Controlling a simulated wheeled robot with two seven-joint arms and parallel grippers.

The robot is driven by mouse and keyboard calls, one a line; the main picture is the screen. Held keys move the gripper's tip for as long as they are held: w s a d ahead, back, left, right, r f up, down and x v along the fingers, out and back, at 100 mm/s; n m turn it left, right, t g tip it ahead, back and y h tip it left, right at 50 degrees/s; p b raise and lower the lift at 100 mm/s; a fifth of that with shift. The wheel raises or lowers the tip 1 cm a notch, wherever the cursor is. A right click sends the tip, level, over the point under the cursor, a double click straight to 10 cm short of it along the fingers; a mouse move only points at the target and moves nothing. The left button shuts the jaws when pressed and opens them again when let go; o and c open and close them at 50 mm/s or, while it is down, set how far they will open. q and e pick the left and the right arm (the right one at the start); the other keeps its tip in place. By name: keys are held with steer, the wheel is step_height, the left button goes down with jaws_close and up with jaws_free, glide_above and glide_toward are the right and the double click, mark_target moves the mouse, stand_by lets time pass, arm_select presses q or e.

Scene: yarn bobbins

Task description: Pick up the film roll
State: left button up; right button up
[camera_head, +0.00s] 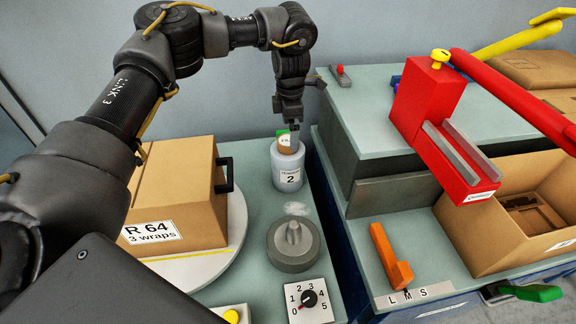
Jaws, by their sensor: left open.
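The film roll (288,172) is a pale blue-white cylinder with a label reading 2. It stands upright on the grey-green bench top, near the back edge. A brown core with a white tag and a green patch shows at its top. My left gripper (294,132) points down right at the top of the roll, its fingers open. The fingertips are small and partly merge with the core, so I cannot tell whether they touch it.
A cardboard box (172,190) sits on a round white turntable (226,257) left of the roll. A grey disc with a cone (293,243) and a dial (309,301) lie in front. A raised bench with a red device (434,112), an orange lever (389,255) and an open carton (467,237) stands at right.

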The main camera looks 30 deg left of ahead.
mark_target(288, 149)
arm_select(q)
steer(key=shift+f, duration=1.45)
steer(key=f, duration=0.4)
steer(key=shift+s+a+f, duration=0.25)
steer(key=shift+a+f, duration=0.05)
steer(key=shift+f, duration=0.35)
arm_select(e)
steer(key=shift+w+r, duration=0.1)
steer(key=shift+w, duration=0.05)
arm_select(q)
steer(key=shift+c, duration=0.3)
steer(key=shift+r, duration=0.1)
steer(key=c, duration=1.6)
steer(key=shift+w+r, duration=0.1)
steer(key=shift+c, duration=0.2)
